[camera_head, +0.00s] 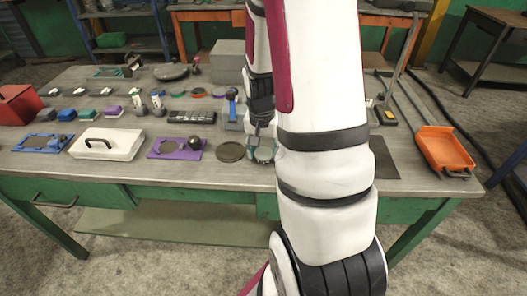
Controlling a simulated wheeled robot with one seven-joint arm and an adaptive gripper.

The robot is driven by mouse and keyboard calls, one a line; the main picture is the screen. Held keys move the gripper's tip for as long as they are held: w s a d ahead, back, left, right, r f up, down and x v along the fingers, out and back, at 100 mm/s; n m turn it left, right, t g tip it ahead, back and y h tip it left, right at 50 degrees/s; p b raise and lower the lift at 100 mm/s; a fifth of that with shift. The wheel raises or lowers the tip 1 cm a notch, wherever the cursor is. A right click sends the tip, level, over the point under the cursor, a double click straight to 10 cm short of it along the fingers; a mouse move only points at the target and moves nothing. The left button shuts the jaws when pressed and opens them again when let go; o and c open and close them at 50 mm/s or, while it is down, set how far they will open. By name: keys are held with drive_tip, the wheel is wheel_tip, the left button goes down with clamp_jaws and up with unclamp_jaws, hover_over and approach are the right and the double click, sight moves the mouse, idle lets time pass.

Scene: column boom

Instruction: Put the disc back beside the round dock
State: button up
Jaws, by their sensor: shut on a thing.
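A dark olive, flat round piece (230,152), which looks like the round dock, lies near the front edge of the workbench, left of my arm. My gripper (261,139) points down just right of it, partly hidden behind my own white arm. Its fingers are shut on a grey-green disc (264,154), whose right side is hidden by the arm. The disc is close beside the round piece at its right; I cannot tell whether it touches the bench.
A purple plate (177,149) with a dark ball knob (194,142) lies left of the round piece. A white lidded box (107,145) and a blue frame (43,142) stand farther left. Several small items fill the bench behind.

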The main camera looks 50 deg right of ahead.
sight(262, 157)
drive_tip(key=shift+f, duration=0.35)
drive_tip(key=shift+f, duration=0.15)
drive_tip(key=o, duration=1.6)
drive_tip(key=shift+o, duration=0.2)
drive_tip(key=a+r+n, duration=0.1)
drive_tip(key=a+r, duration=0.2)
drive_tip(key=r, duration=0.3)
drive_tip(key=a+r+n+t, duration=0.1)
drive_tip(key=a+r, duration=0.1)
drive_tip(key=r, duration=0.4)
drive_tip(key=a+r+n, duration=0.1)
drive_tip(key=a+r, duration=0.2)
drive_tip(key=r, duration=0.3)
drive_tip(key=s+a+r+n+t, duration=0.1)
drive_tip(key=s+a+r+n, duration=0.3)
drive_tip(key=s+a, duration=0.2)
drive_tip(key=s+a+r+n+t+y, duration=0.1)
drive_tip(key=s+a+r+n, duration=0.2)
drive_tip(key=a, duration=0.7)
drive_tip(key=s+n, duration=0.2)
drive_tip(key=s, duration=0.1)
drive_tip(key=shift+s+r+n+p, duration=0.3)
drive_tip(key=shift+s+r+p, duration=0.05)
drive_tip(key=shift+r, duration=0.05)
